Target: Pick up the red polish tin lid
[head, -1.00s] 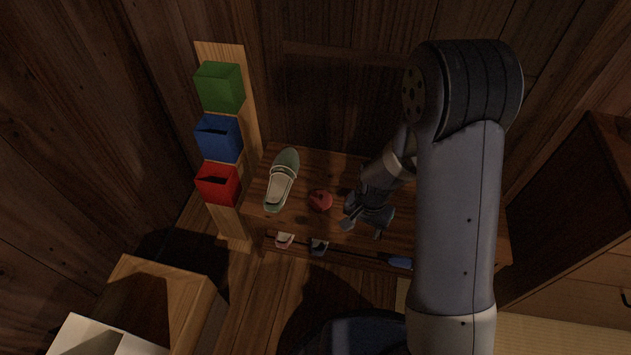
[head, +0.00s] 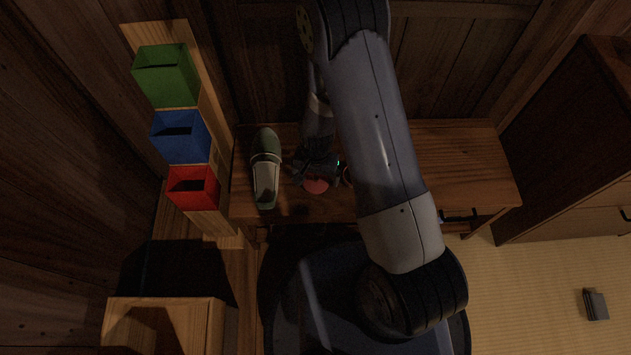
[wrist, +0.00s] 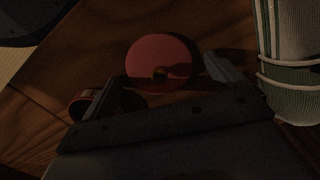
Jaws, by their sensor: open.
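The red polish tin lid (head: 316,186) lies on the wooden bench (head: 455,165), just right of the green slipper (head: 266,170). In the wrist view the lid (wrist: 155,57) is a round red disc with a dark spot at its lower edge, partly in shadow. My gripper (head: 320,168) is low over the bench at the lid and hides part of it. In the wrist view my gripper (wrist: 168,82) is open, with one finger to each side of the lid's near edge. I cannot tell whether a finger touches it.
A small round red-and-metal thing (wrist: 83,103) lies close by the left finger. The striped slipper (wrist: 290,60) stands near the right finger. Green (head: 167,75), blue (head: 181,137) and red (head: 194,187) boxes line the left. The bench's right side looks clear.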

